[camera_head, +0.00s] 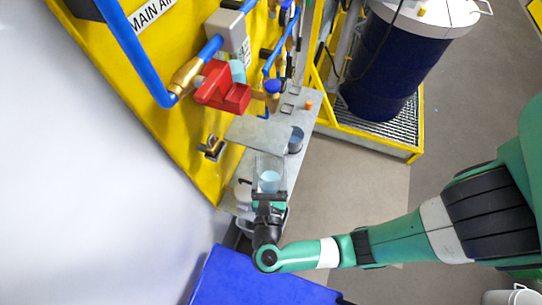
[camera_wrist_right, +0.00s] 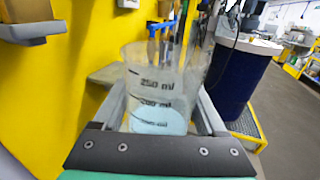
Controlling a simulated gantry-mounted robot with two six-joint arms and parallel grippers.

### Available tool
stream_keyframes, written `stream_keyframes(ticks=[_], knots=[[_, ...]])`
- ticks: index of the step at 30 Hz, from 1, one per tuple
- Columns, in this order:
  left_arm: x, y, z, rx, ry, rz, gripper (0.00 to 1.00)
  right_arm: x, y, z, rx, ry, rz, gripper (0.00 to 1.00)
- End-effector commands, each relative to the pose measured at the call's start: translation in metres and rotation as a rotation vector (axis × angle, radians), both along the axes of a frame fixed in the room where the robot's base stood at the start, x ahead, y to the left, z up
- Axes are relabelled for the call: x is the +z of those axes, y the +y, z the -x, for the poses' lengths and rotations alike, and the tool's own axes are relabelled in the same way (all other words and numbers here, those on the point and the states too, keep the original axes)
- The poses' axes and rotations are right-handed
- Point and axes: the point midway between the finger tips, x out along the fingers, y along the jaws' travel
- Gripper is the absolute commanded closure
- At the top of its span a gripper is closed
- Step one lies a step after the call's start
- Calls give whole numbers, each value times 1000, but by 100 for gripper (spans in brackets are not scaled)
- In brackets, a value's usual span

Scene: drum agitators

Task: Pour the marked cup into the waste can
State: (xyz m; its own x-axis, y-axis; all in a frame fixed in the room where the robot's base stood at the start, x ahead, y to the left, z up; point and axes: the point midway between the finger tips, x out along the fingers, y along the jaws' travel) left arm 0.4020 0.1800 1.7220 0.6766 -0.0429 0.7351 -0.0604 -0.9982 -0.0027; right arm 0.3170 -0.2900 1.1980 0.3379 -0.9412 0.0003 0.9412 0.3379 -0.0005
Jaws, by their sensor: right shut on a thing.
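The marked cup (camera_head: 270,184) is a clear beaker with black ml marks and pale bluish liquid low inside. My right gripper (camera_head: 269,178) is shut on it, one finger on each side, above or beside the narrow grey shelf. In the right wrist view the cup (camera_wrist_right: 156,90) stands roughly upright between the fingers of the gripper (camera_wrist_right: 165,110). A small dark, open-topped can (camera_head: 296,140) stands on the shelf just beyond the cup; I cannot tell for sure that it is the waste can. My left gripper is not in view.
The grey shelf (camera_head: 301,104) runs along a yellow panel (camera_head: 190,130) with blue pipes and a red valve block (camera_head: 222,88). A dark blue drum (camera_head: 392,65) stands on a yellow-framed grating. A blue box-like surface (camera_head: 250,280) lies below. Floor right of the shelf is clear.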

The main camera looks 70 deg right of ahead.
Motion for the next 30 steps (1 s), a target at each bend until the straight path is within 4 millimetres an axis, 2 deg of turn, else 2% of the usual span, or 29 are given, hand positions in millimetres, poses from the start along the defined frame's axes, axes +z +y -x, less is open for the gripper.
stream_keyframes(ticks=[10,17,23,30], knots=[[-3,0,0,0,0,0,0,0,11,4,0,-2,-1,83],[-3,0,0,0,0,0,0,-5,3,0,48,5,4,83],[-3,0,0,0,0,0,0,-13,-1,-25,247,23,-4,83],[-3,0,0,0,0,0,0,-14,23,-57,518,35,-20,83]])
